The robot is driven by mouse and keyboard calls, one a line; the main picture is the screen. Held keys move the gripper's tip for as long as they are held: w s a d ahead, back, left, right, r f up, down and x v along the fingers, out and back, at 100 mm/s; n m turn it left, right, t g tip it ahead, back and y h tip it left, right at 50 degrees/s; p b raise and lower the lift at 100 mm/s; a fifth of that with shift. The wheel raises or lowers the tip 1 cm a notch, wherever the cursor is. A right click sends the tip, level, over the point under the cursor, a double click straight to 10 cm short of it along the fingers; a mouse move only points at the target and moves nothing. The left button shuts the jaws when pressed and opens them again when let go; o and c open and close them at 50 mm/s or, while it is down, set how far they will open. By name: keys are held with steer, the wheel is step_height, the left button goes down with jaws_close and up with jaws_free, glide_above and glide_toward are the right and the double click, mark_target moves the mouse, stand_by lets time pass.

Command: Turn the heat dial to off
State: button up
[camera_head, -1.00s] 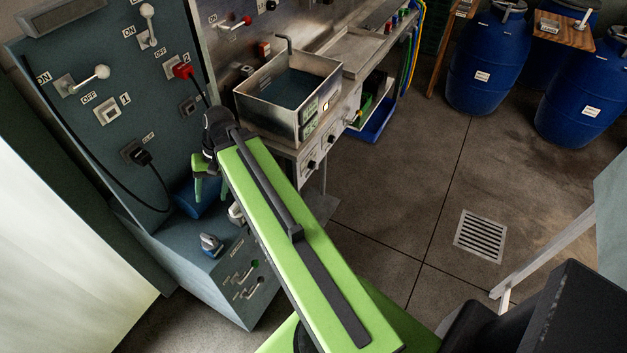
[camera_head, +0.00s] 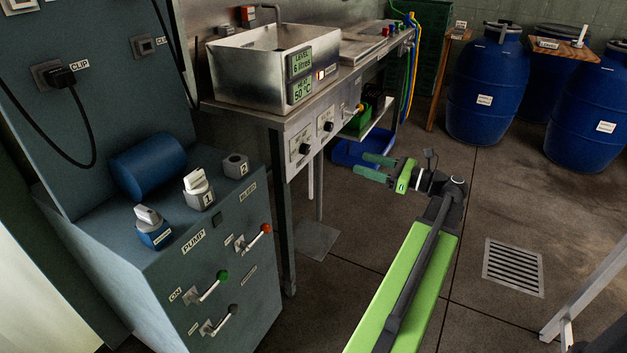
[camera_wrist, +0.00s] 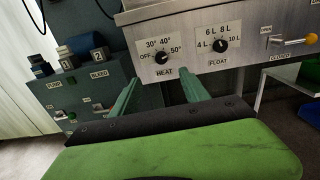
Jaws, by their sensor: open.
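The heat dial (camera_head: 304,149) is a small black knob on a pale plate on the steel bench front. In the wrist view the heat dial (camera_wrist: 162,58) has OFF at left, then 30°, 40° and 50° at right. Its pointer is too small to read surely; the sink display (camera_head: 301,77) reads 50 °C. My gripper (camera_head: 363,165) is open and empty, to the right of the bench front in the head view. In the wrist view its two green fingers (camera_wrist: 160,79) reach toward the panel, their tips just below the heat dial and apart from it.
The float dial (camera_wrist: 220,45) sits right of the heat dial. Farther right is a yellow-knobbed lever (camera_wrist: 293,40). A blue-grey pump cabinet (camera_head: 215,290) with levers stands left. A blue tray (camera_head: 352,153) is under the bench. Open floor lies in front.

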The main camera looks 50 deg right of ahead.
glide_toward(308, 149)
steer(key=x, duration=0.8)
